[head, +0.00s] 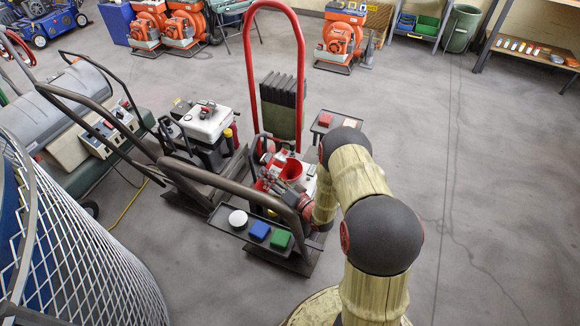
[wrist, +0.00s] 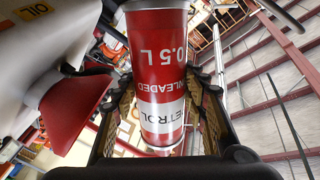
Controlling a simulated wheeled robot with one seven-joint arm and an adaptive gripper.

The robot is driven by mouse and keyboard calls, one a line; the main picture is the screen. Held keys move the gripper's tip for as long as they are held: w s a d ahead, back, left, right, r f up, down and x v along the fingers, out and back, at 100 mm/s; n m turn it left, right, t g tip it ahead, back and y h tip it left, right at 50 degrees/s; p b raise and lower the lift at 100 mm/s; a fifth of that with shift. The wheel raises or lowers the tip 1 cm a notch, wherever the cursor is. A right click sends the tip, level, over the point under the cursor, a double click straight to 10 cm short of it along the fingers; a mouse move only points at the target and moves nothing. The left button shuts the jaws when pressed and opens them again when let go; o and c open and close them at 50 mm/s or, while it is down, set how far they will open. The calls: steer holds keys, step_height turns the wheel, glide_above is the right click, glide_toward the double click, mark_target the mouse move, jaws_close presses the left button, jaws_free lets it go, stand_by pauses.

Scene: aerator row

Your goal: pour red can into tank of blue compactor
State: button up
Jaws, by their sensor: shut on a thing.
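My gripper (wrist: 162,95) is shut on the red can (wrist: 158,52), which has a white band and petrol lettering that reads upside down in the wrist view. In the head view my gripper (head: 284,192) is beside a red funnel (head: 292,170), with the red and white can partly hidden there. The funnel (wrist: 72,105) is left of the can in the wrist view, against a white tank (wrist: 60,45) with an OIL label. The can appears apart from the funnel. I cannot tell its exact tilt or whether anything flows. The machine's body is largely hidden, and I see no clear blue on it.
A tall red handle (head: 302,60) and a dark bar (head: 215,180) rise around the machine. A tray (head: 240,234) in front holds a white disc and blue and green blocks. Another white-tanked machine (head: 208,122) stands left. The floor at right is clear.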

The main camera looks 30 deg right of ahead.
mark_target(274, 163)
steer(key=shift+w+d+r+n+b, duration=0.15)
steer(key=shift+d+n+b, duration=0.15)
steer(key=shift+n, duration=0.2)
steer(key=shift+s+d+r+n+b, duration=0.15)
steer(key=shift+d+n, duration=0.1)
steer(key=shift+n, duration=0.25)
steer(key=shift+a+f+n, duration=0.1)
steer(key=shift+f+n, duration=0.6)
steer(key=shift+n, duration=0.1)
steer(key=r+n+p, duration=0.1)
steer(key=r, duration=0.1)
steer(key=r+n+p, duration=0.1)
steer(key=r, duration=0.1)
steer(key=r+n, duration=0.1)
steer(key=r, duration=0.1)
steer(key=shift+w+d+r+n+p, duration=0.2)
steer(key=shift+d+r+n+p, duration=0.1)
steer(key=shift+p, duration=0.1)
steer(key=shift+d+r+n+b, duration=0.25)
steer(key=shift+r+n+b, duration=0.1)
steer(key=shift+n, duration=0.65)
